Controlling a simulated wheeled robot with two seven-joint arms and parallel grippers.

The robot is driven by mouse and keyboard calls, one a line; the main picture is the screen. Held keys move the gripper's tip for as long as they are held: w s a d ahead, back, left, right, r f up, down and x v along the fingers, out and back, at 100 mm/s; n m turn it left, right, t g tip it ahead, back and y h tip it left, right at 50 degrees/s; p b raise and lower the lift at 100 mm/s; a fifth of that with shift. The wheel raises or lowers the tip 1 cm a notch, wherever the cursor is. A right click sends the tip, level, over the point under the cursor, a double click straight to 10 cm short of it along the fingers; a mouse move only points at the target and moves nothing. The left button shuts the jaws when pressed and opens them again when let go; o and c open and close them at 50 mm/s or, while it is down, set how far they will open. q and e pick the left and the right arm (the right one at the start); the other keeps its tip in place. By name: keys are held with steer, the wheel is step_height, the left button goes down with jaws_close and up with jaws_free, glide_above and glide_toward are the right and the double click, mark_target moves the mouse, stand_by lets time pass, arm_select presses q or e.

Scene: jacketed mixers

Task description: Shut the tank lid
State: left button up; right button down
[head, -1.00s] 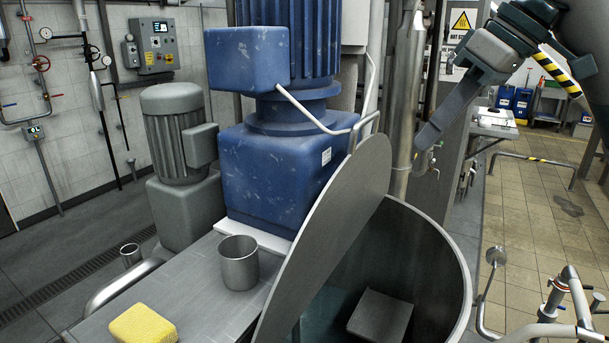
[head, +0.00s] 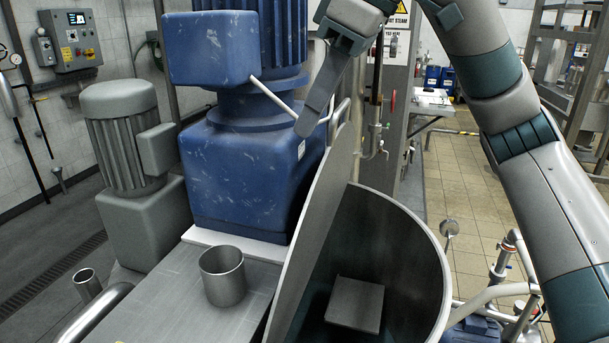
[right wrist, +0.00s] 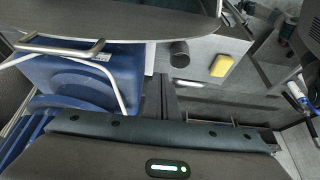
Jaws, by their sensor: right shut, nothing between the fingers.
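The tank lid (head: 322,205), a grey metal plate, stands steeply raised at the left side of the open tank (head: 408,245). Its bar handle (head: 340,122) is at the upper edge. In the right wrist view the lid (right wrist: 130,16) and its handle (right wrist: 72,47) fill the top left. My right gripper (head: 308,128) is shut and empty, just left of the handle in the head view, in front of the blue motor housing. Its fingers (right wrist: 168,100) also show in the right wrist view, apart from the lid. My left gripper is out of view.
The blue motor housing (head: 240,180) stands close behind the lid. A metal cup (head: 222,276) stands on the grey deck (head: 170,300). A yellow sponge (right wrist: 221,66) lies there too. A grey block (head: 355,304) is inside the tank. Pipes (head: 500,265) stand at the right.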

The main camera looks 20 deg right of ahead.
mark_target(307, 201)
steer(key=p+x, duration=0.4)
steer(key=x, duration=0.5)
steer(key=shift+w+a+f, duration=0.1)
steer(key=shift+a, duration=0.1)
steer(key=shift+f+p, duration=0.3)
steer(key=shift+f, duration=0.05)
steer(key=s+d+p, duration=0.1)
steer(key=s+d, duration=0.1)
steer(key=d, duration=0.1)
steer(key=shift+s+d+f+p, duration=0.1)
steer(key=shift+f+p, duration=0.15)
steer(key=shift+p, duration=0.15)
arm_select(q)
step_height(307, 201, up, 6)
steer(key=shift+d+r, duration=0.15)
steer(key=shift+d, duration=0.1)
arm_select(e)
steer(key=shift+f, duration=0.1)
